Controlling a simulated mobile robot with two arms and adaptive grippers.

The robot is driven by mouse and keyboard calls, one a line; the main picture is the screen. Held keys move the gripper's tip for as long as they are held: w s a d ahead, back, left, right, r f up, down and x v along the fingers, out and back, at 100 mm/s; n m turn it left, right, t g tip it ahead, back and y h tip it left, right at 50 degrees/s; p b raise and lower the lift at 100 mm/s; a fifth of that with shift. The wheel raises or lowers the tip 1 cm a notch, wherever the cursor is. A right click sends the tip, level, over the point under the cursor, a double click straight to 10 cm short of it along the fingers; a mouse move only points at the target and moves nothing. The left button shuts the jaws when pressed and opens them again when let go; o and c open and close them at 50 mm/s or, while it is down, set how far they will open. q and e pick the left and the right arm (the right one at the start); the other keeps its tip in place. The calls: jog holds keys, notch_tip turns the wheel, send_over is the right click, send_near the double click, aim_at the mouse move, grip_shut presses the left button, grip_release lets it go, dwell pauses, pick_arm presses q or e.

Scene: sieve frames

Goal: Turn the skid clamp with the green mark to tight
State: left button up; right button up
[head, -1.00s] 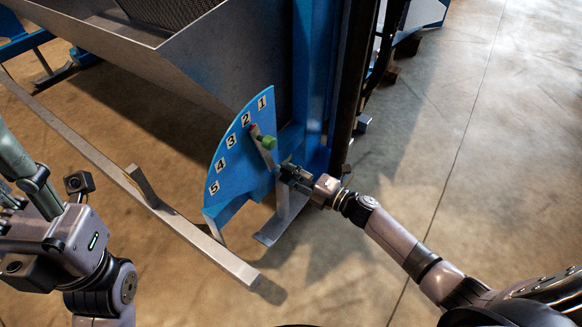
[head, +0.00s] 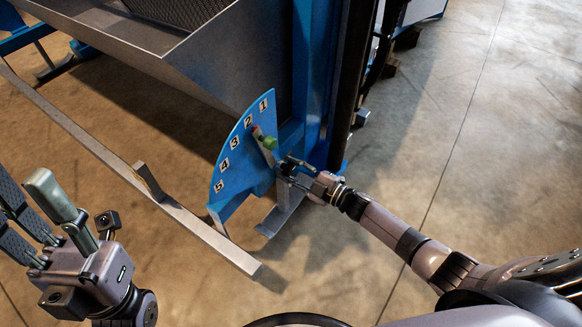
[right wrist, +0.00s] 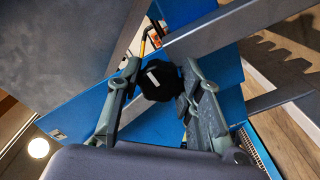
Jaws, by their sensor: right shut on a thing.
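A black knob (right wrist: 158,88) with a short white mark sits between the fingers of my right gripper (right wrist: 160,72) in the right wrist view. My right gripper (head: 287,168) is shut on this knob, beside the lower right of a blue numbered plate (head: 232,175). The gripper mostly hides the knob in the head view. A lever with a green knob (head: 270,143) lies across the plate near number 2. I cannot make out a green mark on the black knob. My left gripper (head: 38,205) is open and empty at the lower left, away from the plate.
A grey sloping hopper (head: 235,55) and a blue post (head: 307,85) rise behind the plate. A long metal rail (head: 110,160) runs along the floor at the left. The concrete floor (head: 500,150) at the right is clear.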

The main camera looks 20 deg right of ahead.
jog(key=shift+m, duration=0.4)
jog(key=o, duration=1.2)
jog(key=v, duration=1.2)
